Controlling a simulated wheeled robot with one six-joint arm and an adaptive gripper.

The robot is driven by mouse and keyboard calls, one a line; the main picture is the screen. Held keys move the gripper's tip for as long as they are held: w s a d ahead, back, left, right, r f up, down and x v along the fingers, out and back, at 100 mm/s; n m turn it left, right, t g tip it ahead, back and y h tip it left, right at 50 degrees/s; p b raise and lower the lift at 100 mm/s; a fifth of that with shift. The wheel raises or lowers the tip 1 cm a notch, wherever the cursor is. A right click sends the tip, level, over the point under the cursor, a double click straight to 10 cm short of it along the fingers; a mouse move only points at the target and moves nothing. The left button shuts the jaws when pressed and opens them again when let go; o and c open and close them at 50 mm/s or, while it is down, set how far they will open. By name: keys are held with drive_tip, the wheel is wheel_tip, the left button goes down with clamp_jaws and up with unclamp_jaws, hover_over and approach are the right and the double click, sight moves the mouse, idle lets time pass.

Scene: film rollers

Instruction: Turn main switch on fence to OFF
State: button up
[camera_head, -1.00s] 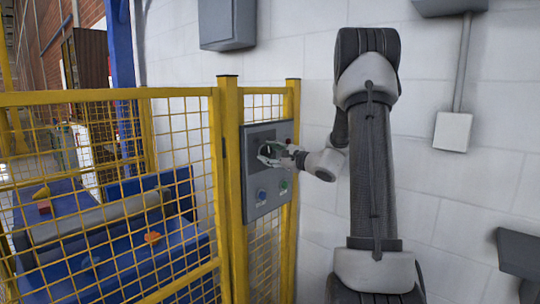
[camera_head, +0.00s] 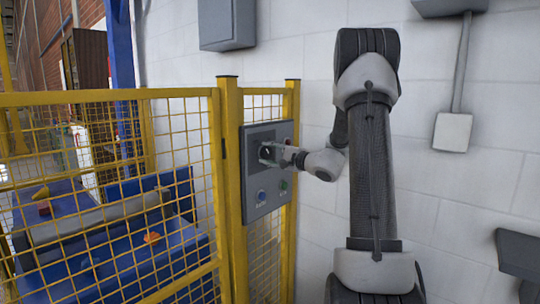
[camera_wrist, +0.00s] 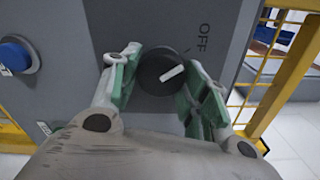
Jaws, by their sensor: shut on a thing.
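The main switch is a round black knob (camera_wrist: 152,74) with a white pointer line on a grey control panel (camera_wrist: 70,25). In the wrist view the pointer is tilted, its upper end to the right. The printed word OFF (camera_wrist: 203,38) stands up and to the right of the knob, with a short tick mark between them. My gripper (camera_wrist: 158,80) is shut on the knob, one green-padded finger on each side. In the head view the panel (camera_head: 262,205) hangs on the yellow fence, and my gripper (camera_head: 267,153) is at its upper part, partly covering the knob.
A blue button (camera_wrist: 14,56) sits on the panel beside the knob; a green button (camera_head: 283,185) shows in the head view. Yellow mesh fence (camera_head: 110,95) stands left of the panel, with a blue conveyor (camera_head: 180,255) behind it. A white wall (camera_head: 480,170) is behind my arm.

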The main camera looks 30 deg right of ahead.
drive_tip(key=shift+f, duration=0.1)
drive_tip(key=o, duration=1)
drive_tip(key=shift+s, duration=0.1)
drive_tip(key=v, duration=1.1)
drive_tip(key=shift+s+d, duration=0.15)
drive_tip(key=shift+s, duration=0.25)
